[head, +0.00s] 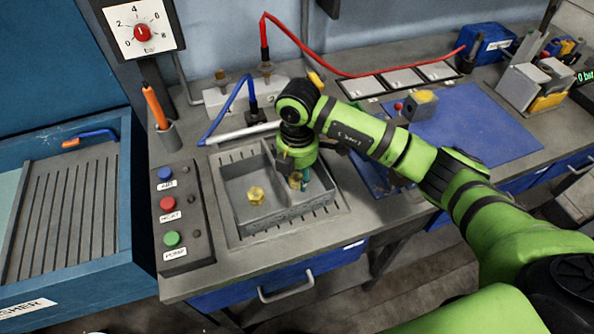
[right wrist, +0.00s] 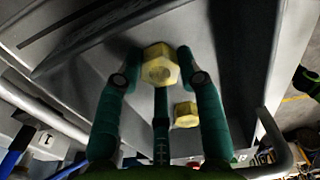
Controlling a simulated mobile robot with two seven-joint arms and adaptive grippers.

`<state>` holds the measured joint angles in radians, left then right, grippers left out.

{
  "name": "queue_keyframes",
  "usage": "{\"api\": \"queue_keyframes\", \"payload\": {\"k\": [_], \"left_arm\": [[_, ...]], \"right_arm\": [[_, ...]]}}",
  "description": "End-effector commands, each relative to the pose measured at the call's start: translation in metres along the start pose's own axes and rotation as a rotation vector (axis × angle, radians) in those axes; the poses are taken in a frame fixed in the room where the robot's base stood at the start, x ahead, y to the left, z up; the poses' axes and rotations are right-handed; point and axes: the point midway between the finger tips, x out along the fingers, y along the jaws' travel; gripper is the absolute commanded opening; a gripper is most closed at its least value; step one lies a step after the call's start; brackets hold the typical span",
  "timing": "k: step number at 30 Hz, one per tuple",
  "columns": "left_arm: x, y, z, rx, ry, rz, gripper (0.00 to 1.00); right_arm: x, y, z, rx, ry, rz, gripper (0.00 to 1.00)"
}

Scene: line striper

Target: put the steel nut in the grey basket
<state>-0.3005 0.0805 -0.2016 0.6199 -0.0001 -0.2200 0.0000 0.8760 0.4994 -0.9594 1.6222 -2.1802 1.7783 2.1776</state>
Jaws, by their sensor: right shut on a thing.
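The grey basket (head: 244,219) is sunk in a slotted grey panel, with a divider inside. My right gripper (head: 297,181) is low over its right part. In the right wrist view the gripper (right wrist: 160,77) is shut on a hexagonal nut (right wrist: 160,65), which looks yellowish rather than steel-grey. In the head view the held nut is mostly hidden by the fingers. A second, brass-coloured nut (head: 256,195) lies in the basket's left part. A smaller-looking yellow nut (right wrist: 187,115) shows beyond the fingers in the wrist view. My left gripper is not in view.
A button box (head: 184,214) stands left of the basket. A white rod (head: 240,133) and blue and red cables lie behind it. A blue mat (head: 470,125) with small blocks is at right. A blue tank (head: 70,210) borders the bench at left.

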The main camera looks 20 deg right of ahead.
Motion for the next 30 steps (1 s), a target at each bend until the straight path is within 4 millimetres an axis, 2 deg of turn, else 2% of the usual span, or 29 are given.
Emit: {"api": "queue_keyframes", "payload": {"k": [8,9,10,18,21,23,26,30], "left_arm": [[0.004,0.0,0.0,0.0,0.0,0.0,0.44],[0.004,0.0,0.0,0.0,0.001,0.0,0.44],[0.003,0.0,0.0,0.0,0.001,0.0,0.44],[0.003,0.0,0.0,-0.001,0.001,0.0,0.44],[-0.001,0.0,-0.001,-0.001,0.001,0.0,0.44],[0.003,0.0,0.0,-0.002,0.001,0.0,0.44],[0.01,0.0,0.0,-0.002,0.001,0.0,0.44],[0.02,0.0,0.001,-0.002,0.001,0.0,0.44]], "right_arm": [[0.004,0.0,0.0,-0.001,0.0,0.001,0.02],[0.004,0.0,0.0,0.0,0.0,0.001,0.46],[0.003,0.0,0.0,0.0,0.0,0.0,0.48],[0.003,0.0,0.0,0.0,0.0,0.0,0.48],[-0.002,0.0,0.0,0.0,0.0,0.001,0.48],[-0.005,0.001,0.0,0.0,0.0,0.004,0.48],[-0.02,0.002,0.0,-0.002,0.0,0.006,0.48],[-0.05,0.002,0.0,-0.002,0.0,0.009,0.48]]}}
